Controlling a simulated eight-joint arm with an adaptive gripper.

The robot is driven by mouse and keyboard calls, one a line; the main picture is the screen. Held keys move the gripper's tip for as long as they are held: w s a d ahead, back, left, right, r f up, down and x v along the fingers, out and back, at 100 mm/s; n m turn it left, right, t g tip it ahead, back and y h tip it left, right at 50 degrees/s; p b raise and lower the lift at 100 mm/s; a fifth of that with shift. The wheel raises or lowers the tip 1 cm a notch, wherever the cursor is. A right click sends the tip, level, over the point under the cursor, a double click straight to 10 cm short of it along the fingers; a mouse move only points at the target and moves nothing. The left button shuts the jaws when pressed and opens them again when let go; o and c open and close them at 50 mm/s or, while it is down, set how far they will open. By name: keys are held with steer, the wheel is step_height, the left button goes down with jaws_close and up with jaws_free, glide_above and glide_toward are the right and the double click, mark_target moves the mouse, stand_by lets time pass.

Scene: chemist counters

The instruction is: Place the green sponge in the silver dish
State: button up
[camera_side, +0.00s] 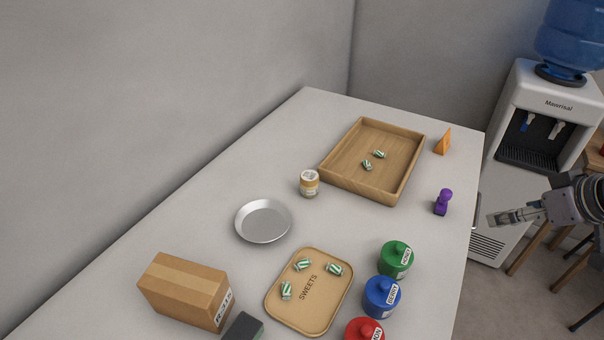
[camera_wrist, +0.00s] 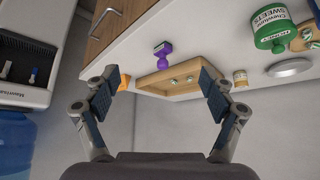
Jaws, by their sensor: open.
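The silver dish (camera_side: 263,221) is round, shallow and empty on the counter, left of centre in the side view. In the wrist view the dish (camera_wrist: 290,68) shows near the right edge. My gripper (camera_side: 512,217) is off the counter's right edge, far from both. In the wrist view my gripper (camera_wrist: 155,82) has its fingers wide apart with nothing between them.
A wooden tray (camera_side: 334,178) holds striped sweets; another, SWEETS tray (camera_side: 324,307) lies before the dish. A cardboard box (camera_side: 185,290), a small jar (camera_side: 309,183), green (camera_side: 394,261), blue (camera_side: 380,299) and red pots (camera_side: 362,331), and a purple stamp (camera_side: 442,203) stand around.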

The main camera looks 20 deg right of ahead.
steer(key=w+a+r+n+g+y, duration=0.1)
steer(key=w+a+r, duration=0.15)
steer(key=a, duration=0.25)
steer(key=w+a+r+n+g, duration=0.1)
steer(key=w+a+r+n, duration=0.15)
steer(key=a, duration=0.35)
steer(key=n+g+h, duration=0.1)
steer(key=n+g, duration=0.4)
steer(key=n, duration=0.1)
glide_above(249, 334)
step_height(249, 334, down, 6)
steer(key=shift+m, duration=0.25)
step_height(249, 334, down, 4)
steer(key=shift+w+f, duration=0.1)
steer(key=shift+w, duration=0.05)
steer(key=shift+s+f, duration=0.2)
steer(key=shift+f, duration=2.95)
steer(key=c, duration=1.1)
